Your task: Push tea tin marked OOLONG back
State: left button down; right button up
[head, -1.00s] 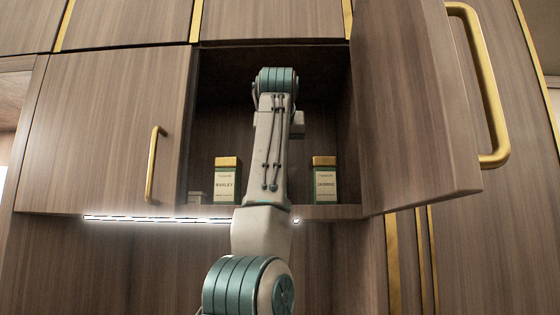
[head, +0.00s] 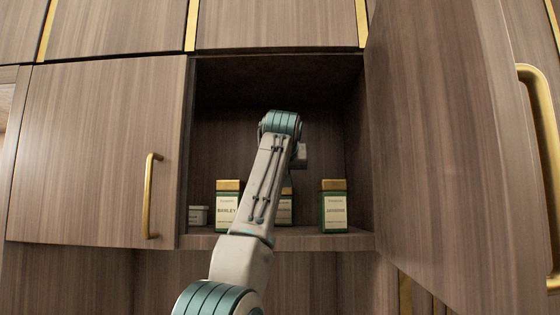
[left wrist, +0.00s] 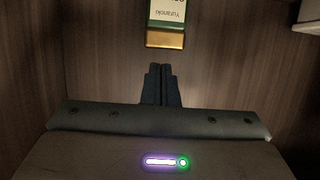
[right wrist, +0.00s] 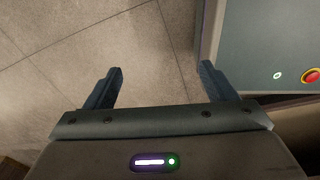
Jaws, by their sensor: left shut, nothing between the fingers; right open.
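A green tea tin with a gold lid (head: 285,208) stands on the cabinet shelf between two other tins. My left arm partly covers it and its name is hidden. A tin (left wrist: 166,22) also shows upside down at the top of the left wrist view, its name cut off by the frame edge. My left gripper (left wrist: 160,68) is shut and empty, its fingertips just short of that tin's lid in the picture; I cannot tell if they touch. In the head view its fingers are hidden behind my arm. My right gripper (right wrist: 160,72) is open and empty above the floor.
The BARLEY tin (head: 227,208) stands left and the tin that reads like JASMINE (head: 333,208) right. A small grey box (head: 198,215) sits at the far left of the shelf. The open cabinet door (head: 440,150) borders the right side; the left door (head: 95,150) is closed.

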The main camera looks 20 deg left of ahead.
pick_arm(q)
jog(key=w+p, duration=0.2)
jog(key=w+a+p, duration=0.1)
jog(key=w+p, duration=0.1)
jog(key=w, duration=0.1)
jog(key=w+a+p, duration=0.1)
jog(key=w+p, duration=0.1)
jog(key=shift+w+a+r, duration=0.1)
jog(key=shift+w+r, duration=0.1)
jog(key=shift+s+f, duration=0.1)
jog(key=shift+f, duration=0.5)
jog(key=shift+f+b, duration=0.3)
jog(key=shift+f, duration=0.15)
jog(key=shift+s, duration=0.1)
pick_arm(e)
notch_tip(320, 180, up, 7)
jog(key=w, duration=0.1)
jog(key=shift+w+f, duration=0.2)
